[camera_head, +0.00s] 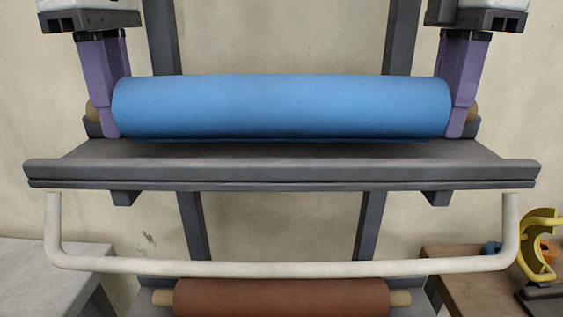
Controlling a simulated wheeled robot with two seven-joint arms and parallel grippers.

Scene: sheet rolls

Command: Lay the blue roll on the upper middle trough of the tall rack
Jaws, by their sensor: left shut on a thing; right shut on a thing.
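The blue roll (280,106) lies level across the picture, at the upper trough (280,172) of the tall rack (399,40). It is over the back part of the trough; whether it rests on it or hangs just above, I cannot tell. My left gripper (108,122) is at the roll's left end, with purple fingers pointing down, shut on the core end there. My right gripper (458,122) is at the right end in the same way, shut on that core end. The tan core tips stick out past the fingers.
A white bar (280,268) runs below the trough. Under it a brown roll (281,298) lies on a lower trough. A pale table (45,270) stands at the lower left. A wooden table (480,290) at the lower right bears a yellow object (540,245).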

